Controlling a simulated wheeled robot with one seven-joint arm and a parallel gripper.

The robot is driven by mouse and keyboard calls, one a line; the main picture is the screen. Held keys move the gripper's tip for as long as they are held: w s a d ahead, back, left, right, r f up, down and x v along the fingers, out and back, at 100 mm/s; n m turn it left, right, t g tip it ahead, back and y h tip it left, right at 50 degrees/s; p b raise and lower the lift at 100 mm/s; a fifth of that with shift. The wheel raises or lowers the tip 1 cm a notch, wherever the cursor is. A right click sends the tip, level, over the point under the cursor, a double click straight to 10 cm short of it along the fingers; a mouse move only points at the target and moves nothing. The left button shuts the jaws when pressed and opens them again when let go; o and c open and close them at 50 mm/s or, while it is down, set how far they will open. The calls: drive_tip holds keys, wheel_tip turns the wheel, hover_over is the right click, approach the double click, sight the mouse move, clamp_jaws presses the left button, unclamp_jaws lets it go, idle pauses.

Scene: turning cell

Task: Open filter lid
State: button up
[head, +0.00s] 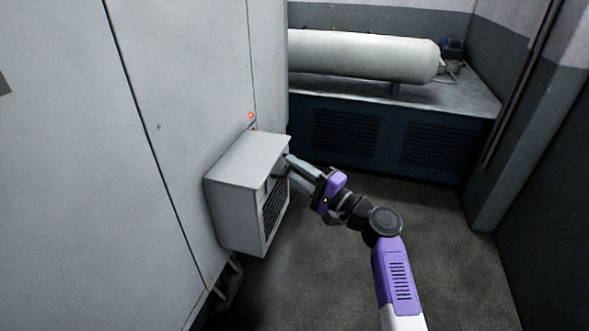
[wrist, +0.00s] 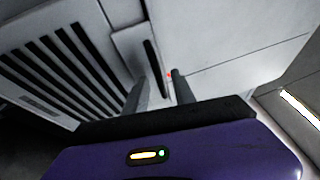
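The filter box (head: 238,165) is a light grey box fixed to the side of a large grey cabinet. Its lid (head: 270,222), with dark louvre slots, faces right and looks closed. In the wrist view, the louvred lid (wrist: 88,82) fills the left, with a dark upright handle bar (wrist: 151,62) near its edge. My gripper (head: 282,166) is at the upper part of the lid. In the wrist view my gripper (wrist: 158,78) has its fingers apart, with the handle's lower end between them. I cannot tell whether either finger touches it.
The large grey cabinet (head: 185,120) fills the left and carries a small red light (head: 251,115) above the box. A white tank (head: 365,56) lies on a dark base (head: 365,140) behind. The floor (head: 440,225) right of the box is clear up to the right wall.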

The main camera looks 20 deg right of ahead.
clamp_jaws()
idle(1.4)
